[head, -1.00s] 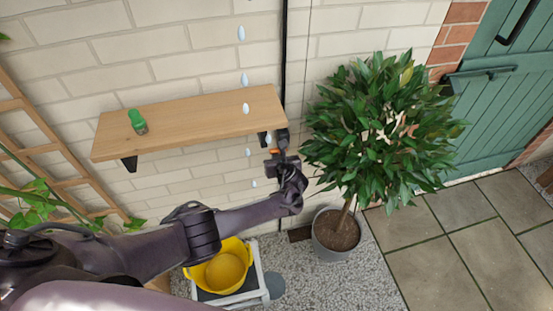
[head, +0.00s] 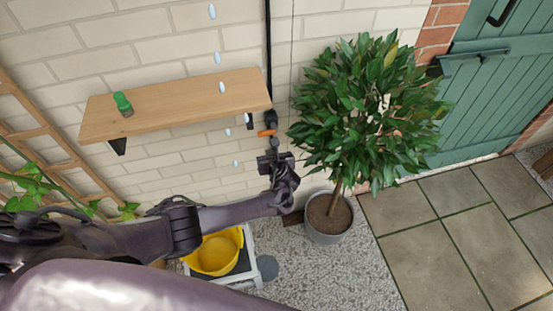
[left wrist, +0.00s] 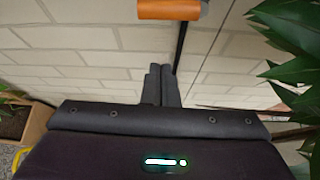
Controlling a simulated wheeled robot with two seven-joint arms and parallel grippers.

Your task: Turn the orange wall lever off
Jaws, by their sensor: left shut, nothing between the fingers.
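The orange wall lever (head: 267,133) shows on the dark fitting at the lower end of the black wall pipe, just below the right end of the shelf. It lies roughly level. In the left wrist view the orange lever (left wrist: 168,9) is at the top edge, cut off by the frame. My left gripper (head: 270,156) is just below the lever in the head view. Its fingers (left wrist: 161,84) are shut together and empty, with a visible gap to the lever. My right gripper is not in view.
A wooden shelf (head: 180,102) with a green-topped object (head: 122,103) is on the brick wall. A potted leafy tree (head: 365,110) stands close to my gripper's right. A yellow tub (head: 214,254) sits below my arm. Several pale drops hang in a line before the wall.

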